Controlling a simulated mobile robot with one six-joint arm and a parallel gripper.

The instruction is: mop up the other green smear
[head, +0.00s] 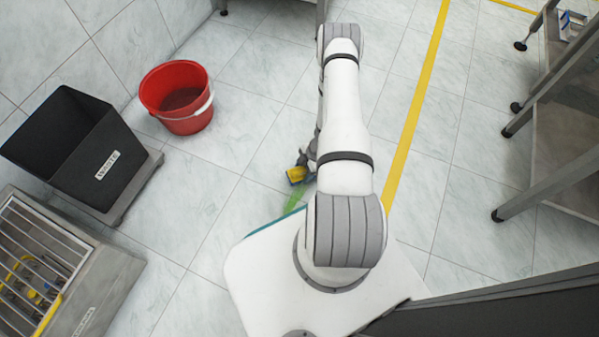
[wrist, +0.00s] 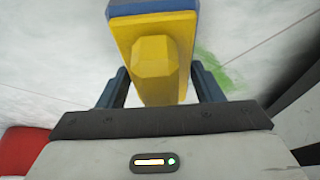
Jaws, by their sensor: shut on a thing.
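The green smear (head: 293,203) lies on the tiled floor between the yellow tool and the front edge of my white base. In the wrist view the smear (wrist: 214,66) shows to the right of the tool, beyond my right finger. My gripper (wrist: 158,82) is shut on the raised grip of a yellow block with a blue layer (wrist: 153,45). The yellow block (head: 296,174) also shows in the head view, low by the floor beside the smear. I cannot tell whether its underside touches the floor. My arm hides much of the gripper in the head view.
A red bucket (head: 180,112) stands at the upper left. A black waste bin (head: 95,165) stands left of it, with a grated metal box (head: 95,290) at the lower left. A metal table (head: 560,180) is on the right. A yellow line (head: 412,115) crosses clear floor.

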